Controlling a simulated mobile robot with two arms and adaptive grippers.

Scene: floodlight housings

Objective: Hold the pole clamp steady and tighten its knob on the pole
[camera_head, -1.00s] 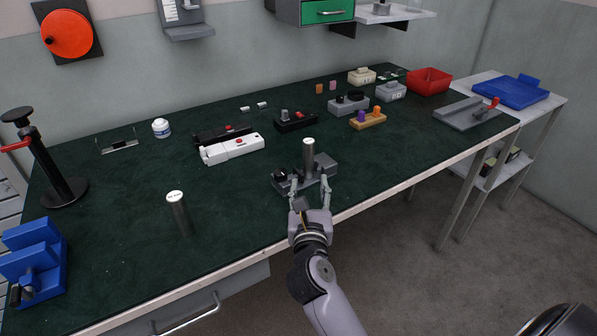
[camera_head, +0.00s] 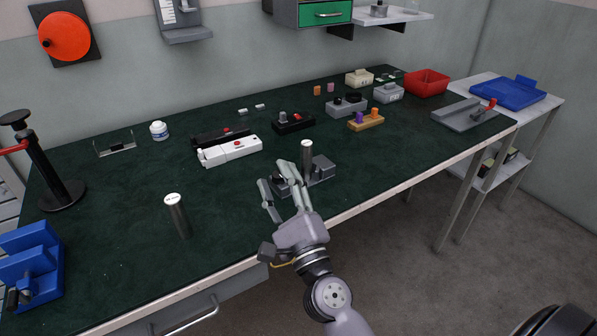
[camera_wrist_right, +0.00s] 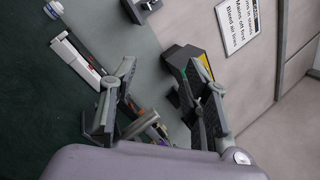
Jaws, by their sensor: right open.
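The grey pole clamp (camera_head: 321,171) sits on the green bench mat near the front edge, with an upright grey pole (camera_head: 307,158) with a white top standing at it. My right gripper (camera_head: 279,175) is open at the clamp's left front, one finger in front of the clamp and the other left of it. These fingers hide the clamp's left end, and I cannot make out its knob. In the right wrist view my gripper (camera_wrist_right: 165,65) has its fingers apart with nothing held between them; the clamp is not seen there. My left gripper is not in view.
A second upright pole (camera_head: 178,215) with a white cap stands to the left. A blue fixture (camera_head: 32,262) is at far left, a red bin (camera_head: 427,83) at the back right.

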